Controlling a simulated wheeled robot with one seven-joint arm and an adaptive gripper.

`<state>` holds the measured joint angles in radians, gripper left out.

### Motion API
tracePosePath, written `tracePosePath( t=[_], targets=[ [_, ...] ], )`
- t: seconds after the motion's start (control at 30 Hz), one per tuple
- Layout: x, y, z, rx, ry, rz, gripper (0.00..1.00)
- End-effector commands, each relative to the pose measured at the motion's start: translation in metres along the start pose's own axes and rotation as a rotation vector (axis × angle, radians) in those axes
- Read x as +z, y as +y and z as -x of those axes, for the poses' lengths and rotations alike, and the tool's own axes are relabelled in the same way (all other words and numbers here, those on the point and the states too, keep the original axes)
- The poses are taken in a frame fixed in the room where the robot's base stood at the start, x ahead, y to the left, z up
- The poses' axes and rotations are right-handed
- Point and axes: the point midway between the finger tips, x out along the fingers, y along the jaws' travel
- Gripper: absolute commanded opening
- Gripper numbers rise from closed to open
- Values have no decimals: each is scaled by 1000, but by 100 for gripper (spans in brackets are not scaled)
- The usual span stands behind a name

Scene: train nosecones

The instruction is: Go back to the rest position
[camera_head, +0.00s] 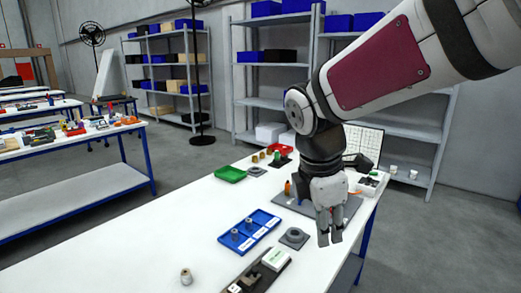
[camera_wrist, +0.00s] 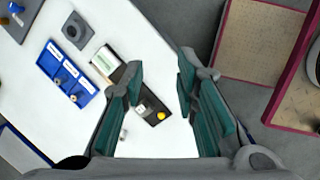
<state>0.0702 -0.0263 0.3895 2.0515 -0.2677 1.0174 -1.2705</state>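My gripper (camera_head: 330,238) hangs from the arm at the right side of the white table (camera_head: 145,240), fingers pointing down. In the wrist view my gripper (camera_wrist: 160,68) shows two teal-padded fingers spread apart with nothing held between them. The table and its edge lie below the fingers, with grey floor beyond. I cannot tell the exact height of the fingertips above the table.
A blue tray (camera_head: 264,217) holds grey metal parts. A grey square block (camera_head: 294,238) and a dark fixture with a white box (camera_head: 276,259) lie near the gripper. A metal part (camera_head: 186,276) stands at the front. A green bin (camera_head: 230,174) sits farther back.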

Motion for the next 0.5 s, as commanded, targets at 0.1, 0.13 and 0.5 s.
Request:
tracePosePath(
  t=[0.1,0.13,0.5],
  targets=[
    [21,-36,18,42,2,-324,28],
    [25,-45,21,51,7,-407,28],
    [53,-150,37,109,205,-1395,28]
  ],
)
